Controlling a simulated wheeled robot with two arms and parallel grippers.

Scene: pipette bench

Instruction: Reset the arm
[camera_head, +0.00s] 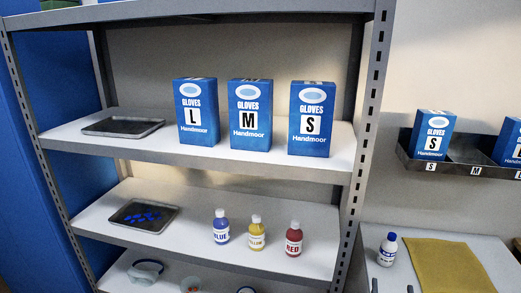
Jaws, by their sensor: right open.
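Two dark fingertips of my right gripper (392,287) show at the bottom edge, in front of the white bench at the lower right. They stand apart with nothing visible between them, so it is open. The rest of that gripper and arm is below the frame. My left gripper is not in view.
A grey shelf unit (235,165) holds glove boxes L (196,112), M (250,115) and S (312,120), two trays, and blue (221,228), yellow (256,233) and red (293,240) bottles.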

